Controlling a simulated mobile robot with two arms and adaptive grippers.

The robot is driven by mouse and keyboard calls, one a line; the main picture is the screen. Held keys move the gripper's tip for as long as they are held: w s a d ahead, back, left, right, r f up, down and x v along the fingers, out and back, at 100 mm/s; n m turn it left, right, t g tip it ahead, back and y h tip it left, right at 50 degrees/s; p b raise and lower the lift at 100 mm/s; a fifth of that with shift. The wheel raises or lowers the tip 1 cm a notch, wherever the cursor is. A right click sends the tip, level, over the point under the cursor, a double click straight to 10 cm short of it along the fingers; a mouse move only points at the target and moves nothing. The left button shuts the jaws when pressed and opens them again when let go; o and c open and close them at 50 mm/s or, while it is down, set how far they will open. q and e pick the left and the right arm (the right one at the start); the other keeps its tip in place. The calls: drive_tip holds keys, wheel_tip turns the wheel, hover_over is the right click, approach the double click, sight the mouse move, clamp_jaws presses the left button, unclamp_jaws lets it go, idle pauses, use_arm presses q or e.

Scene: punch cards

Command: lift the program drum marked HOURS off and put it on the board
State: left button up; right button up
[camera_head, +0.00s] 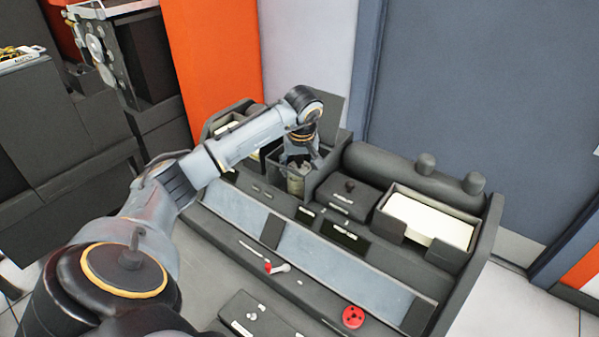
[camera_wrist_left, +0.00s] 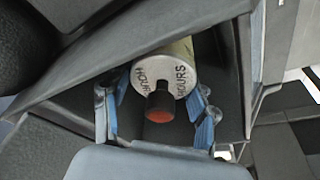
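The program drum marked HOURS (camera_wrist_left: 178,72) is a pale cylinder with black lettering on its end face and a dark, red-tipped knob. In the head view the drum (camera_head: 296,186) stands in a dark open bay on the console. My left gripper (camera_head: 299,158) is above this bay. In the left wrist view the blue fingertips (camera_wrist_left: 158,118) are spread on either side of the knob, with space around it. Contact with the drum's rim cannot be told. A long blue-grey surface (camera_head: 315,255) runs in front of the bay; whether it is the board is unclear. My right gripper is out of view.
A dark box with a knob (camera_head: 349,196) and a tray of pale cards (camera_head: 430,218) stand right of the bay. A red disc (camera_head: 353,317) and a red-and-white piece (camera_head: 277,267) lie nearer the front. The blue-grey surface is mostly clear.

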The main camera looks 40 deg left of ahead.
use_arm(q)
drive_tip(key=c, duration=0.3)
wheel_tip(320, 180, up, 10)
drive_tip(key=shift+r+b, duration=0.15)
drive_tip(key=shift+b, duration=0.15)
wheel_tip(320, 180, up, 14)
drive_tip(key=p, duration=1.4)
drive_tip(key=shift+r, duration=0.15)
idle(0.8)
